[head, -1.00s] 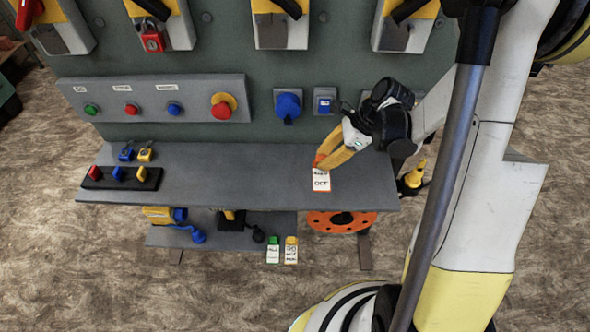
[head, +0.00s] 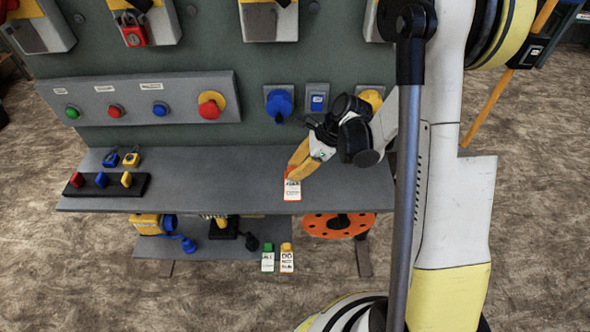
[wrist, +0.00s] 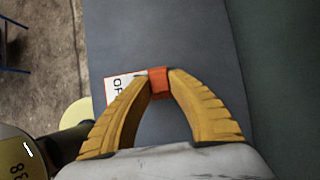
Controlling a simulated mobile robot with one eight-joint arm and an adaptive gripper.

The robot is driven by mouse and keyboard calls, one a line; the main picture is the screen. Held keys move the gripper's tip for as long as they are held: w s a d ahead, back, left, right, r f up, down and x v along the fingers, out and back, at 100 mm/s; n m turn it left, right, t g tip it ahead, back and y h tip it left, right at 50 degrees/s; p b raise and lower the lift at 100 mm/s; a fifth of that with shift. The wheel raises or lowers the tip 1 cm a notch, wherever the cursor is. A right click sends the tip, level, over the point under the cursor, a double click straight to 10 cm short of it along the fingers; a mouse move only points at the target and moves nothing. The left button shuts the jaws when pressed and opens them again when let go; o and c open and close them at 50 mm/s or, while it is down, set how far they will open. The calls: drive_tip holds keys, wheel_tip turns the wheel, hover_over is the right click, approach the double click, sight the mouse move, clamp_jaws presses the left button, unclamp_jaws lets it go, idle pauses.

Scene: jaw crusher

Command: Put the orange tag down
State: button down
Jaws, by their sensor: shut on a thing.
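The orange tag (head: 292,189) is a white printed card with an orange border and an orange top block. It is at the front right part of the grey shelf (head: 220,178). My gripper (head: 291,170) has yellow fingers and is shut on the tag's orange block. In the wrist view the fingertips (wrist: 159,77) pinch the orange block, and the tag's white card (wrist: 118,88) extends to the left, partly hidden by a finger. The tag is over or on the shelf near its front edge; I cannot tell whether it touches the surface.
A black holder (head: 108,184) and blue and yellow padlocks (head: 131,159) sit at the shelf's left. Green (head: 268,259) and yellow (head: 287,259) tags hang at the lower shelf. An orange disc (head: 338,226) is below. The shelf's middle is clear.

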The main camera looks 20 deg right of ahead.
drive_tip(key=c, duration=1.3)
unclamp_jaws()
drive_tip(key=shift+c, duration=0.2)
drive_tip(key=p+v, duration=0.5)
drive_tip(key=v, duration=0.7)
drive_tip(key=s+a+r+n+t+h, duration=0.2)
drive_tip(key=s+r+n+h, duration=0.1)
drive_tip(key=s+r+n, duration=0.4)
drive_tip(key=s+a+r+n+t+h, duration=0.2)
drive_tip(key=s+r+n, duration=0.5)
drive_tip(key=n, duration=0.7)
drive_tip(key=shift+a+r+n+t+h, duration=0.35)
drive_tip(key=shift+a+r+t, duration=0.2)
drive_tip(key=shift+r, duration=0.7)
